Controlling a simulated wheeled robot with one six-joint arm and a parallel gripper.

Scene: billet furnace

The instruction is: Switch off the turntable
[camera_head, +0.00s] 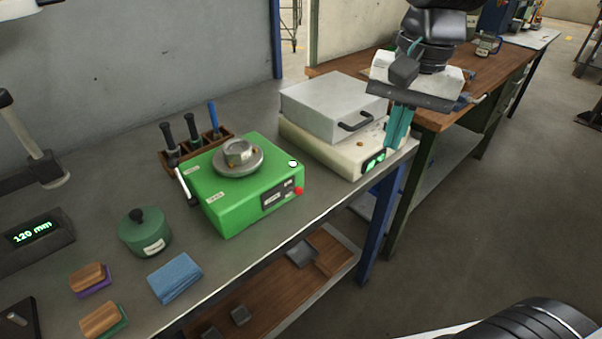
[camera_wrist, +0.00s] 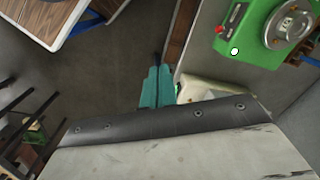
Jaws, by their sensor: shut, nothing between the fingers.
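The turntable is a green box (camera_head: 235,205) with a round grey plate (camera_head: 238,162) on top. A metal hex piece (camera_head: 238,151) sits on the plate. A red switch (camera_head: 299,191) sticks out at the right end of its dark front panel (camera_head: 278,196). A white round spot (camera_head: 293,163) shows on the top near the right corner. The wrist view shows the green box (camera_wrist: 232,43) at upper right with the red switch (camera_wrist: 219,31). My gripper (camera_head: 391,147) has teal fingers, closed and empty, right of the turntable and apart from it. It also shows in the wrist view (camera_wrist: 157,68).
A cream device (camera_head: 325,146) with a lit display and a grey handled lid (camera_head: 335,105) stands right of the turntable, behind my fingers. The aisle in front is free.

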